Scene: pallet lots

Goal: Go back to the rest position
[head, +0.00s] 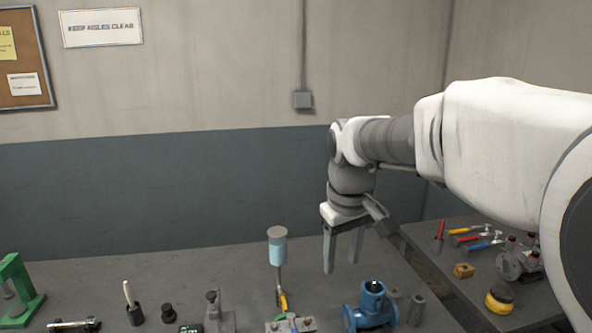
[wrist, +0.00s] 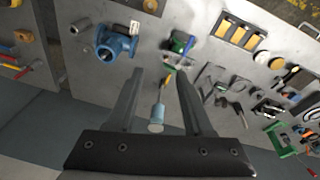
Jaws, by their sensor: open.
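My gripper (head: 342,252) hangs fingers down above the back part of the grey workbench (head: 190,265). Its two fingers are apart with nothing between them in the head view. In the wrist view my gripper (wrist: 155,75) is also open, and a light blue cylinder on a stem (wrist: 157,113) shows beyond and between the fingers. In the head view this light blue cylinder (head: 277,250) stands left of my gripper, apart from it. A blue valve body (head: 372,305) sits on the bench, below and right of the fingers in the picture.
A green press (head: 15,290) stands at the far left. A grey stand (head: 215,312) and a dark holder with a white-handled tool (head: 132,303) are on the bench. A second table (head: 470,290) at right holds hand tools and a yellow round item (head: 499,300). A wall is behind.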

